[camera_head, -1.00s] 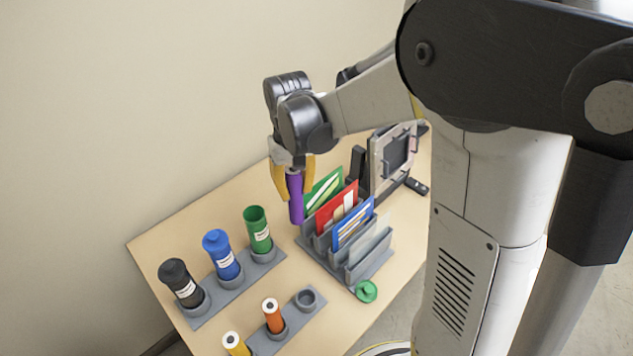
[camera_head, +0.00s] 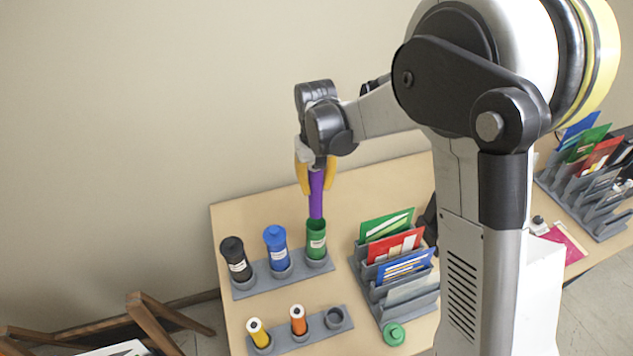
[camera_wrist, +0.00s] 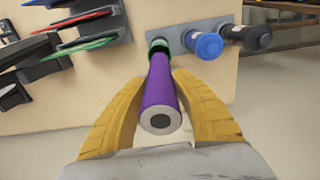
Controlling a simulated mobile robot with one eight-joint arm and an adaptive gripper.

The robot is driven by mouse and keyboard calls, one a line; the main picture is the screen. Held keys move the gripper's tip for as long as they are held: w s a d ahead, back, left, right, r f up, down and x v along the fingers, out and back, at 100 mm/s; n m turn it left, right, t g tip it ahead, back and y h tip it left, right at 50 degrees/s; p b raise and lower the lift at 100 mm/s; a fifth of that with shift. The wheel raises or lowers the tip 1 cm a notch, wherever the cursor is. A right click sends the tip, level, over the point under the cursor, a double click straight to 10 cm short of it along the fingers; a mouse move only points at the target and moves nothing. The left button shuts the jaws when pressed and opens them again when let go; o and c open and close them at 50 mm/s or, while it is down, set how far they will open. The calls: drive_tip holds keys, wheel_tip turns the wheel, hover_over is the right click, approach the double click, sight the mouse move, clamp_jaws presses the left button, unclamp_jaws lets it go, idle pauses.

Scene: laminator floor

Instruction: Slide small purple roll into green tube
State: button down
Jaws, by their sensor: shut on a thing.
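The small purple roll (camera_head: 316,196) is held upright in my gripper (camera_head: 317,176), whose yellow fingers are shut on its upper part. The roll's lower end is at the mouth of the open green tube (camera_head: 316,243); I cannot tell how far inside it is. In the wrist view my gripper (camera_wrist: 160,110) grips the purple roll (camera_wrist: 158,92), and the green tube (camera_wrist: 158,46) shows beyond the roll's far end. The green tube stands in a grey rack. Its green cap (camera_head: 393,334) lies apart at the table's front.
Capped blue (camera_head: 276,250) and black (camera_head: 235,260) tubes stand left of the green tube. A front rack (camera_head: 318,328) holds yellow (camera_head: 258,333) and orange (camera_head: 298,320) rolls and one empty socket. A grey card sorter (camera_head: 400,296) stands close on the right.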

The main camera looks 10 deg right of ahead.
sight(317, 197)
drive_tip(key=shift+f+b, duration=6.2)
drive_tip(key=shift+f, duration=1.6)
drive_tip(key=shift+s+f+b, duration=0.15)
drive_tip(key=shift+f+b, duration=0.2)
drive_tip(key=shift+f, duration=0.05)
drive_tip(key=c, duration=0.9)
unclamp_jaws()
drive_tip(key=shift+r, duration=0.1)
wheel_tip(317, 197, up, 12)
drive_tip(key=shift+f, duration=0.1)
drive_tip(key=shift+d, duration=0.1)
